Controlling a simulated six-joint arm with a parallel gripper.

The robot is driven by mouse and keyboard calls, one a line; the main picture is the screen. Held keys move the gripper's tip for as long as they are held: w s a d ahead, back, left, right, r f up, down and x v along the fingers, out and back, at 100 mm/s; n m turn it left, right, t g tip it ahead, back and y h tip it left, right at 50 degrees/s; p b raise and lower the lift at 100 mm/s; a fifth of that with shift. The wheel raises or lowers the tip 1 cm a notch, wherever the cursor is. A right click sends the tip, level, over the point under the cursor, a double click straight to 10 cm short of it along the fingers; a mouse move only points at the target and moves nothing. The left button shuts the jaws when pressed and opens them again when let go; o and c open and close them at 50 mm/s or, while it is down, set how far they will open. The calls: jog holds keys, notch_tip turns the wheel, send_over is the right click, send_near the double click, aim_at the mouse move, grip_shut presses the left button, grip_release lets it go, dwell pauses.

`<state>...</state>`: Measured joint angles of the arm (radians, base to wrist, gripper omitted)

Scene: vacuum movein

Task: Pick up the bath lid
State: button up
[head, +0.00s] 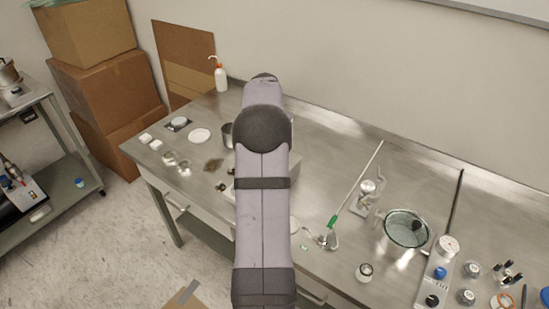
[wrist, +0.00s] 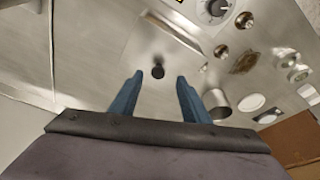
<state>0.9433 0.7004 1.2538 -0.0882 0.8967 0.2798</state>
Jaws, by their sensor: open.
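The bath lid (wrist: 135,50) shows in the wrist view as a flat steel plate with a small black knob (wrist: 158,72) standing on it. My gripper (wrist: 160,77) is open, its two blue fingers pointing toward the lid. The knob appears between the fingertips, with clear space on both sides; I cannot tell how far the tips are from it in depth. Nothing is held. In the head view my own arm hides the gripper and most of the bath area.

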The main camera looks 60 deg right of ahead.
jog(key=p+x, duration=0.2)
jog(key=x, duration=0.1)
jog(key=shift+s+d+r, duration=0.1)
jog(key=shift+d, duration=0.2)
jog(key=shift+x, duration=0.75)
grip_shut()
